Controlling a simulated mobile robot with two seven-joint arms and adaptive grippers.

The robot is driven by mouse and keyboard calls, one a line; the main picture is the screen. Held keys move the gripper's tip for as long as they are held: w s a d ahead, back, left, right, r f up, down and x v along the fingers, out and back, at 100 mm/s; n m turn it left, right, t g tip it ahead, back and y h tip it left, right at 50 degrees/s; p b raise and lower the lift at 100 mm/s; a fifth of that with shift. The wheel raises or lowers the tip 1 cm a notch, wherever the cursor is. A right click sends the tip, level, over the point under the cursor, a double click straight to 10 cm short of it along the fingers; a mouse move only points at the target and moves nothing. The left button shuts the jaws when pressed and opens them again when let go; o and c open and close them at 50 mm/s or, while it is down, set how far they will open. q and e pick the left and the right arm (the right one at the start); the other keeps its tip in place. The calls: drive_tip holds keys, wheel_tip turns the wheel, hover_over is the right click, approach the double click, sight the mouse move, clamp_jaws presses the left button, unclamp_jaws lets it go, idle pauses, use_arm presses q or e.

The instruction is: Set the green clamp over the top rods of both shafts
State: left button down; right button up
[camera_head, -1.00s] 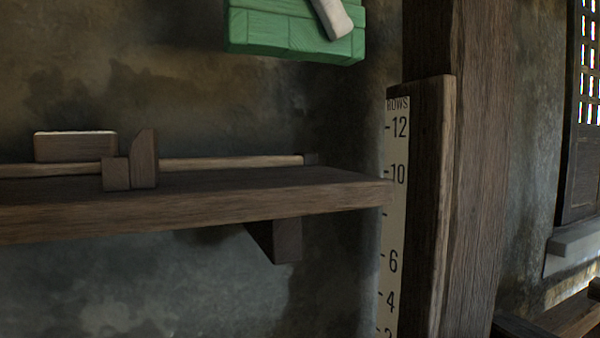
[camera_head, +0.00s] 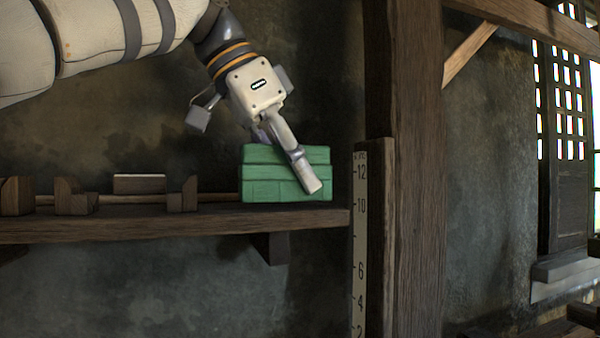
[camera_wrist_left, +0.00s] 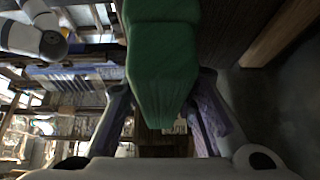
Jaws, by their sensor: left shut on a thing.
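The green clamp (camera_head: 270,182) is a blocky, ribbed piece at the right end of the wall shelf in the head view. Its underside is level with the shelf top; I cannot tell if it touches. My left gripper (camera_head: 288,160) comes from above and is shut on the clamp, one finger across its front and the other mostly hidden behind. In the left wrist view the clamp (camera_wrist_left: 160,60) fills the space between the two fingers (camera_wrist_left: 163,108). The shafts and their top rods cannot be made out clearly. My right gripper is not in view.
The wooden shelf (camera_head: 170,223) carries small wooden blocks (camera_head: 75,197) and a thin rod to the left of the clamp. A ruler marked with numbers (camera_head: 360,240) and a thick post (camera_head: 405,100) stand right of it. Blurred loom parts (camera_wrist_left: 75,85) show in the left wrist view.

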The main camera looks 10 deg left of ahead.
use_arm(q)
drive_tip(key=shift+d+f, duration=0.1)
drive_tip(key=shift+w+a+f, duration=0.2)
drive_tip(key=shift+w+a, duration=0.15)
drive_tip(key=shift+w, duration=0.1)
drive_tip(key=c, duration=1.3)
unclamp_jaws()
drive_tip(key=shift+s+d, duration=0.15)
drive_tip(key=shift+f, duration=0.15)
